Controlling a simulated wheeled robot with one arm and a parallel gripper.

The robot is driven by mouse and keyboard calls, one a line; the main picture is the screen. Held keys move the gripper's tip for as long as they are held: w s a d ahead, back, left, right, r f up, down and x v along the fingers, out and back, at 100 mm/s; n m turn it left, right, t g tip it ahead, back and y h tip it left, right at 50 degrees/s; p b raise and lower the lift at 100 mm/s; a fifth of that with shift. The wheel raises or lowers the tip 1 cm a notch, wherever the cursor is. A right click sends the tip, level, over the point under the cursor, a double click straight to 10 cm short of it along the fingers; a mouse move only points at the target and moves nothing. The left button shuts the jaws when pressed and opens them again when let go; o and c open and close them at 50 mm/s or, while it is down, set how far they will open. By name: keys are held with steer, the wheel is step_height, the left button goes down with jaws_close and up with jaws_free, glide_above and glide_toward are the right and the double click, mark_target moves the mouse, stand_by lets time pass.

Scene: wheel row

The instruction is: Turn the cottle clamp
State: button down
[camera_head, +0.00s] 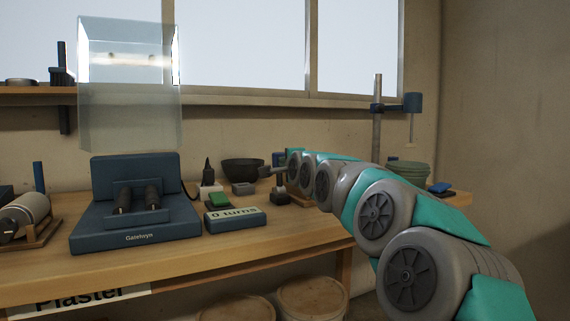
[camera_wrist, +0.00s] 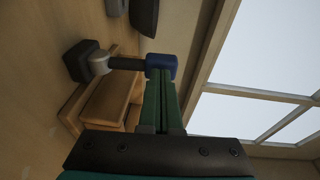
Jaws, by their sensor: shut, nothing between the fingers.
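What looks like the cottle clamp is a small device with a dark base, a pale grey round joint, a dark rod and a blue block at its end (camera_wrist: 126,64), in the wrist view. In the head view its dark base and grey arm (camera_head: 279,192) stand toward the back of the bench, partly hidden by my arm. My gripper (camera_wrist: 160,80) has green fingers lying together, shut and empty. Their tips overlap the blue block in the wrist view; I cannot tell whether they touch it. In the head view the fingertips are hard to make out.
On the bench stand a blue Gaizelwyn machine (camera_head: 135,222) under a clear raised cover (camera_head: 130,85), a "0 turns" display (camera_head: 234,218), a dark bowl (camera_head: 242,170) and a roller (camera_head: 25,212) on a wooden cradle. A stand with a metal post (camera_head: 377,120) rises behind my arm.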

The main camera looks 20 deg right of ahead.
mark_target(278, 155)
steer(key=shift+r, duration=0.1)
steer(key=w+g+p, duration=0.2)
steer(key=p, duration=0.1)
steer(key=w+r+g+p, duration=0.1)
steer(key=g+p, duration=0.1)
steer(key=p, duration=0.1)
steer(key=shift+w+r+n, duration=0.15)
steer(key=shift+w+n, duration=0.15)
steer(key=shift+w, duration=0.05)
steer(key=shift+w+a+f+g+p, duration=0.1)
steer(key=shift+w+f+g+p, duration=0.1)
steer(key=shift+w+g+p, duration=0.85)
steer(key=shift+w+f+p, duration=0.25)
steer(key=shift+w+p, duration=0.15)
steer(key=shift+w, duration=0.05)
steer(key=shift+r, duration=0.1)
